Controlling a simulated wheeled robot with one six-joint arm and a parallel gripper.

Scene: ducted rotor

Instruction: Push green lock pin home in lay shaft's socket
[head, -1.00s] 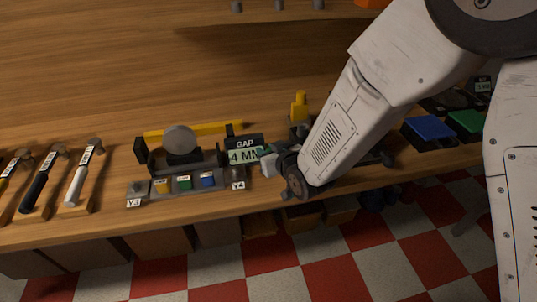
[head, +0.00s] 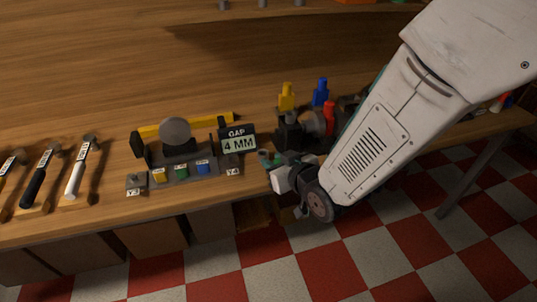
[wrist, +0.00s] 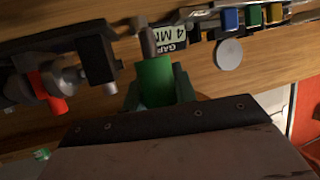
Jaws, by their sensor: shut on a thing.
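The green lock pin (wrist: 157,82) is clamped between the jaws of my gripper (wrist: 158,98) in the wrist view. Its thin grey shank (wrist: 147,42) points away from the jaws. In the head view a bit of the green pin (head: 265,156) shows at my gripper (head: 272,163), above the bench's front edge. The dark shaft assembly (wrist: 97,60), with a red pin (wrist: 56,103) on it, lies to the left in the wrist view, apart from the green pin. I cannot make out the lay shaft's socket.
A gauge stand with coloured blocks (head: 181,170) and a "GAP 4 MM" sign (head: 237,143) stand left of my gripper in the head view. Yellow (head: 287,98) and blue (head: 321,92) upright pieces stand behind the shaft assembly. Hammers (head: 78,168) lie far left.

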